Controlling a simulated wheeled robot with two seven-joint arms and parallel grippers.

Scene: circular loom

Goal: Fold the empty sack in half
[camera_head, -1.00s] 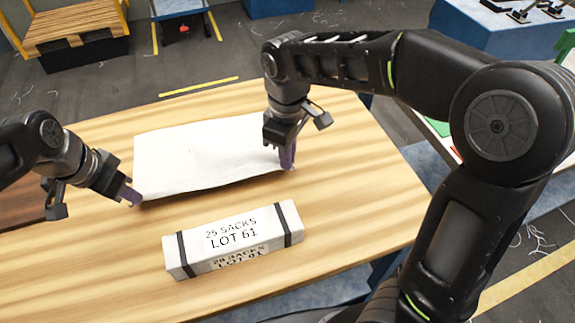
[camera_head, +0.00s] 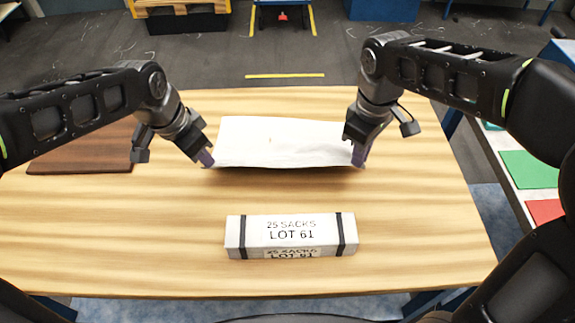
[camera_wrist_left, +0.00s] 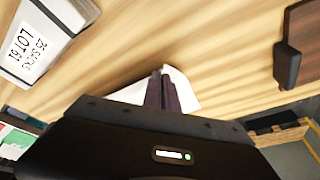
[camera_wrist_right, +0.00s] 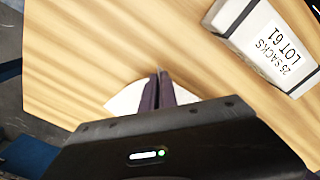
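The empty sack (camera_head: 275,142) is a flat white sheet on the wooden table in the head view. Its near edge is raised a little, with a dark shadow under it. My left gripper (camera_head: 206,158) is shut on its near left corner. My right gripper (camera_head: 359,156) is shut on its near right corner. In the left wrist view the closed fingers (camera_wrist_left: 163,88) have white sack (camera_wrist_left: 184,90) around them. The right wrist view likewise shows closed fingers (camera_wrist_right: 157,88) over white sack (camera_wrist_right: 126,100). The exact pinch is hidden behind the fingers.
A white bundle with dark straps marked "25 SACKS LOT 61" (camera_head: 290,236) lies on the table nearer to me than the sack. A dark brown board (camera_head: 85,150) lies at the left. Bare table (camera_head: 430,200) is free at the right.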

